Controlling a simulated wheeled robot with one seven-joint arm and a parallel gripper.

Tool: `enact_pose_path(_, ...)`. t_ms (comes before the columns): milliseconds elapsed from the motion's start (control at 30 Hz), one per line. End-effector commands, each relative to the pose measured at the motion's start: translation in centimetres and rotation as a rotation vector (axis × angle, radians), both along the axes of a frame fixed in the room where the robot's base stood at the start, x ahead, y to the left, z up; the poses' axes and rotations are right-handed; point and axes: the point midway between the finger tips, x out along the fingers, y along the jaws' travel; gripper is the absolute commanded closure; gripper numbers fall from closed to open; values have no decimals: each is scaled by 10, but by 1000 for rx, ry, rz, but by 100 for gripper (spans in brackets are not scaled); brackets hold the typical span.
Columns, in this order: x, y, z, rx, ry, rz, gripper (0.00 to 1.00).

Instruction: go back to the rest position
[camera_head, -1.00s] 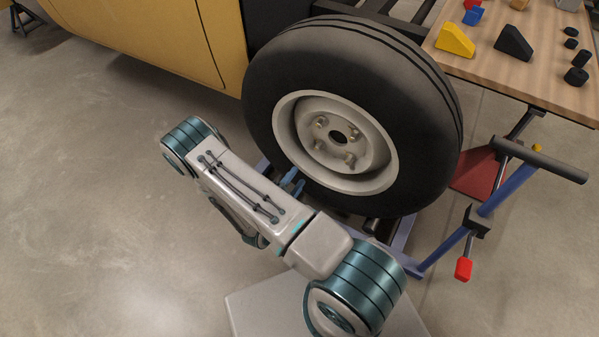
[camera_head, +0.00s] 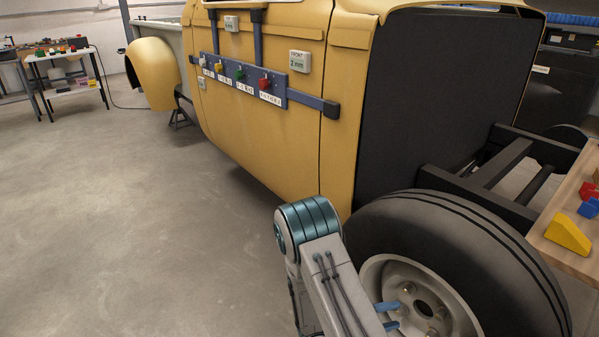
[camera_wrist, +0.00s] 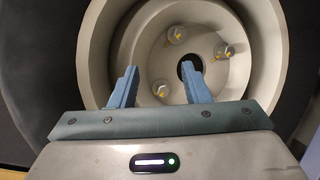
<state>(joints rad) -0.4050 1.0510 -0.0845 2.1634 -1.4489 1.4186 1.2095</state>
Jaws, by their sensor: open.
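My gripper (camera_wrist: 157,85) is open and empty in the wrist view, its two blue fingers spread apart in front of the wheel's pale rim (camera_wrist: 262,45). In the head view my gripper's blue fingertips (camera_head: 390,315) show at the left part of the rim, partly behind my arm. The wheel's black tire (camera_head: 470,245) stands upright beside the yellow car body. Several studs with yellowish tips surround the dark centre hole (camera_wrist: 187,70). I cannot tell whether the fingers touch the wheel.
The yellow car body (camera_head: 300,130) carries a blue rail (camera_head: 245,83) with coloured knobs. A wooden table (camera_head: 560,215) with coloured blocks stands at the right. A small table (camera_head: 66,88) stands far left. The floor (camera_head: 120,220) at left is clear.

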Motion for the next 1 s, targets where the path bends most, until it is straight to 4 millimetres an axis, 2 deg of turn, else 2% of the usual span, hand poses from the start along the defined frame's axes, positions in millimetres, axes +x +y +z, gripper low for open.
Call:
enact_pose_path(33, -4, -4, 33, 32, -8, -60, 57)
enact_pose_path(300, -41, -13, 133, 237, 0, -335, 57)
enact_pose_path(667, -94, -1, 245, 628, -23, -563, 57)
enact_pose_path(1000, -129, 31, 341, 1054, -113, -596, 57)
